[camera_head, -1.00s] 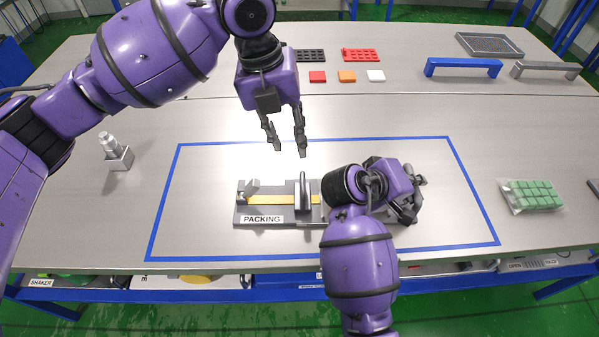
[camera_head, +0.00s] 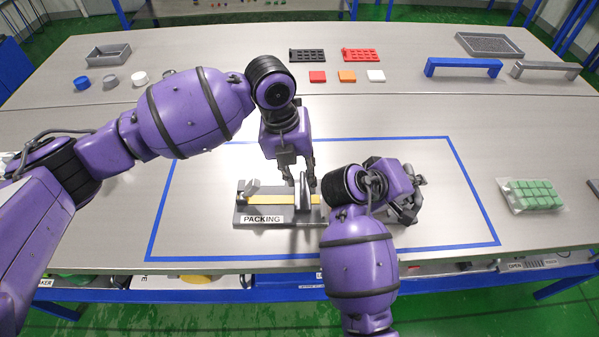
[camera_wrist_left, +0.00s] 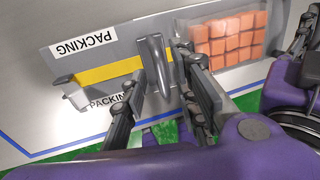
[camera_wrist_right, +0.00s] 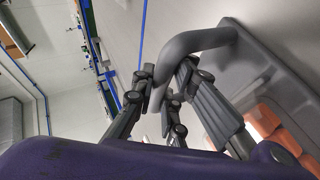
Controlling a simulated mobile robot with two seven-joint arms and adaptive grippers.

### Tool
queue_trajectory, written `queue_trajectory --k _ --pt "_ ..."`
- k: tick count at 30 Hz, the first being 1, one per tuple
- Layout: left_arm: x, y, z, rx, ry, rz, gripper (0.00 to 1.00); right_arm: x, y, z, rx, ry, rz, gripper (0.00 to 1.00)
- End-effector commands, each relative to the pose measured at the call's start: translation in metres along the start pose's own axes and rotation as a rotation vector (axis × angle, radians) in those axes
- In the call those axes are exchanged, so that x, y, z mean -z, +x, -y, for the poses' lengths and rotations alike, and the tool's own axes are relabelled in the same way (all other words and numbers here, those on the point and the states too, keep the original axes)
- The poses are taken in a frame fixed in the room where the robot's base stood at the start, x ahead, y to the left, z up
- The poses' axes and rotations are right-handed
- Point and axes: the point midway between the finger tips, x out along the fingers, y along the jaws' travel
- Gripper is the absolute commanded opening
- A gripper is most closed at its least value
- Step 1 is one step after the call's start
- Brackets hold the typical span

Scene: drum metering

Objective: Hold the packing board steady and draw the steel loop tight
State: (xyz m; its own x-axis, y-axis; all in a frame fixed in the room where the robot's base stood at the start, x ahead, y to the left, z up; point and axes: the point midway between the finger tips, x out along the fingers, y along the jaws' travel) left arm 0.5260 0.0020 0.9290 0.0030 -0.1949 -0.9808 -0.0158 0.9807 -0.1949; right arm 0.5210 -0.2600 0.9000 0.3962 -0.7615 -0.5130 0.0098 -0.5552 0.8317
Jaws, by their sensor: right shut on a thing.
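The grey packing board (camera_head: 283,216) lies inside the blue outline, with a yellow strip and a PACKING label. It also shows in the left wrist view (camera_wrist_left: 92,52). An upright grey fin (camera_wrist_left: 156,62) stands on it. My left gripper (camera_head: 300,180) is low over the board, its fingers (camera_wrist_left: 163,88) open, one on either side of the fin; I cannot tell if they touch it. My right gripper (camera_head: 408,204) is at the board's right end, shut on a curved grey bar, apparently the steel loop (camera_wrist_right: 200,40). My right arm hides that end in the head view.
A bag of orange blocks (camera_wrist_left: 228,38) sits at the board's far end from the label. A bag of green blocks (camera_head: 532,195) lies to the right. Caps, small tiles, trays and a blue handle (camera_head: 463,67) stand at the back. The table left of the board is clear.

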Motion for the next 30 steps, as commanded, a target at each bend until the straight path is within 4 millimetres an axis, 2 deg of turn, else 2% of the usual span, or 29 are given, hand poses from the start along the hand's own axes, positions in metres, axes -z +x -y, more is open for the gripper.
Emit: queue_trajectory --k 5,12,22,25,30 --pt "0.0 0.0 0.0 0.0 0.0 0.0 0.27 0.0 0.0 0.001 0.002 0.002 -0.001 0.0" --pt "0.0 0.0 0.0 0.0 0.0 0.0 0.0 0.0 0.0 0.001 0.003 0.002 -0.001 0.0" --pt "0.0 -0.001 -0.002 -0.001 -0.001 0.0 0.0 0.0 0.0 0.001 0.002 0.002 0.0 0.0" --pt "-0.001 -0.003 -0.015 -0.003 -0.005 0.001 0.0 0.0 0.0 0.001 0.002 0.002 0.0 0.0" --pt "-0.001 -0.01 -0.051 -0.004 -0.005 0.001 0.0 -0.001 0.001 0.001 0.002 0.002 0.001 0.0"
